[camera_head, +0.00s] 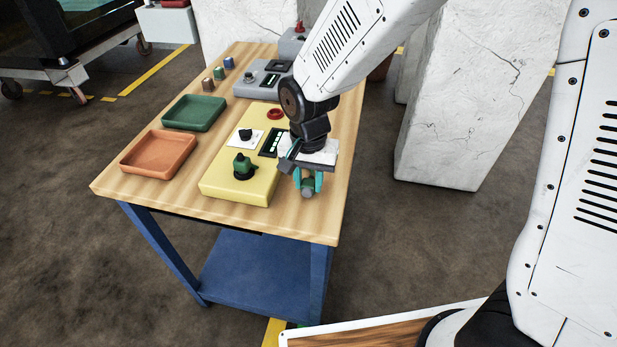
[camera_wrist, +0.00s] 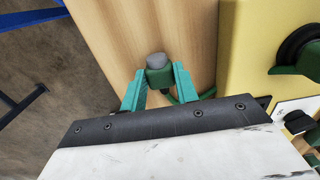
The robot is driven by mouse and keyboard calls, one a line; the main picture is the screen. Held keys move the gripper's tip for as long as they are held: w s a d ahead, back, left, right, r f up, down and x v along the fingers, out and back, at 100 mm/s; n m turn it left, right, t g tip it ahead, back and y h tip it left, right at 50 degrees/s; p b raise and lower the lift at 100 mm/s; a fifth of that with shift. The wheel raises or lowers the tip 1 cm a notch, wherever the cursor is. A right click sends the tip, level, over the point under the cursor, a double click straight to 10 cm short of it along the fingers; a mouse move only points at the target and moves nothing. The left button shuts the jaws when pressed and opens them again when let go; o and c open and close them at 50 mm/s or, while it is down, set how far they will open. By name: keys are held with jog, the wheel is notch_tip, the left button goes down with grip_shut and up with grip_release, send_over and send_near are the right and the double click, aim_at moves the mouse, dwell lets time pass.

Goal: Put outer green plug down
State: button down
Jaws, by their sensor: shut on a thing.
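My gripper (camera_head: 308,184) is shut on a green plug with a grey end, over the bare wood strip to the right of the yellow box (camera_head: 226,191). In the wrist view the plug (camera_wrist: 159,75) sits between the two teal fingertips, its grey end pointing away from the gripper. I cannot tell whether it touches the table (camera_head: 270,222). Another green plug (camera_head: 243,164) stands in a black socket on the yellow box; part of it shows at the right edge of the wrist view (camera_wrist: 298,69).
The yellow box also carries a black knob (camera_head: 245,134) on a white plate and a red ring (camera_head: 275,114). An orange tray (camera_head: 157,172) and a green tray (camera_head: 195,128) lie to its left. A grey box (camera_head: 249,91) stands behind. A white pillar (camera_head: 446,120) rises at right.

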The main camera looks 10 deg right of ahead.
aim_at(308, 183)
jog(key=shift+f, duration=0.2)
jog(key=c, duration=1.1)
grip_release()
jog(key=shift+f, duration=0.1)
jog(key=shift+o, duration=0.2)
notch_tip(308, 183, up, 12)
jog(key=s+d+r+n, duration=0.1)
jog(key=s+d+r, duration=0.25)
jog(key=d, duration=0.25)
jog(key=s+d+r, duration=0.3)
jog(key=s+d, duration=0.1)
jog(key=d, duration=0.2)
jog(key=s+d+r+n+t, duration=0.1)
jog(key=s+d+n, duration=0.2)
jog(key=s+d, duration=0.5)
jog(key=shift+s+d+r, duration=0.25)
jog(key=shift+s, duration=1.95)
